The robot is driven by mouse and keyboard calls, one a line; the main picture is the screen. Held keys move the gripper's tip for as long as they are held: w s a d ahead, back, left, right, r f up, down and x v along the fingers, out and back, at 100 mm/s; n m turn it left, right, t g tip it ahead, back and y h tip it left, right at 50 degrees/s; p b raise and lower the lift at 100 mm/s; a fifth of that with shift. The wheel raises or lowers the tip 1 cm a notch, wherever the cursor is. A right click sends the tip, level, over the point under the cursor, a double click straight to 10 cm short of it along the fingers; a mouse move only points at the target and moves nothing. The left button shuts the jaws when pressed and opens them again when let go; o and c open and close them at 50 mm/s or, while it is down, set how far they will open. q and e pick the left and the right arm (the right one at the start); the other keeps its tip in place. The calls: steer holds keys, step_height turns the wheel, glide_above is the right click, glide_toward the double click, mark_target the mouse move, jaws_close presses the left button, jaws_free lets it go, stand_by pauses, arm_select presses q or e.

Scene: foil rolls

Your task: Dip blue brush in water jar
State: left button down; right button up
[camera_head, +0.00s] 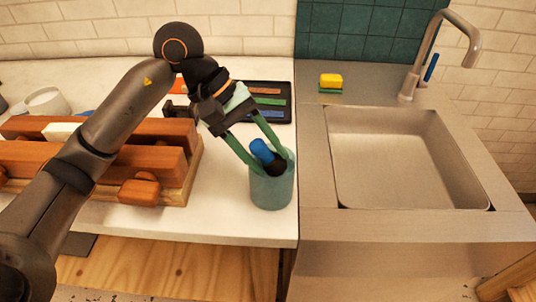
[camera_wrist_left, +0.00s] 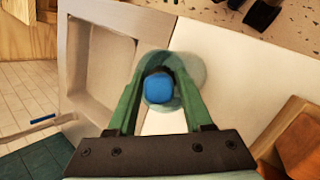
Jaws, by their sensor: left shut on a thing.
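The blue brush (camera_head: 262,150) shows as a rounded blue end at the mouth of the greenish water jar (camera_head: 272,190), which stands upright near the counter's right edge. My left gripper (camera_head: 273,161) reaches down with its green fingers at the jar's mouth, shut on the blue brush. In the left wrist view the blue brush end (camera_wrist_left: 159,88) sits between the fingertips, with the round translucent jar (camera_wrist_left: 188,90) behind it. The brush's lower part is hidden, so I cannot tell how deep it is. My right gripper is out of view.
A wooden rack (camera_head: 175,190) with brown blocks stands left of the jar. A dark tray (camera_head: 285,88) with coloured strips lies behind. The sink (camera_head: 405,160) with its tap (camera_head: 440,45) is to the right. A yellow and green sponge (camera_head: 331,82) lies behind it.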

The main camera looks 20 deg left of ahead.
arm_select(q)
steer(key=shift+r+p, duration=1.9)
steer(key=shift+r, duration=1.75)
steer(key=shift+r, duration=0.1)
steer(key=shift+r+p, duration=1.1)
steer(key=shift+r, duration=0.85)
steer(key=shift+s+f, duration=0.1)
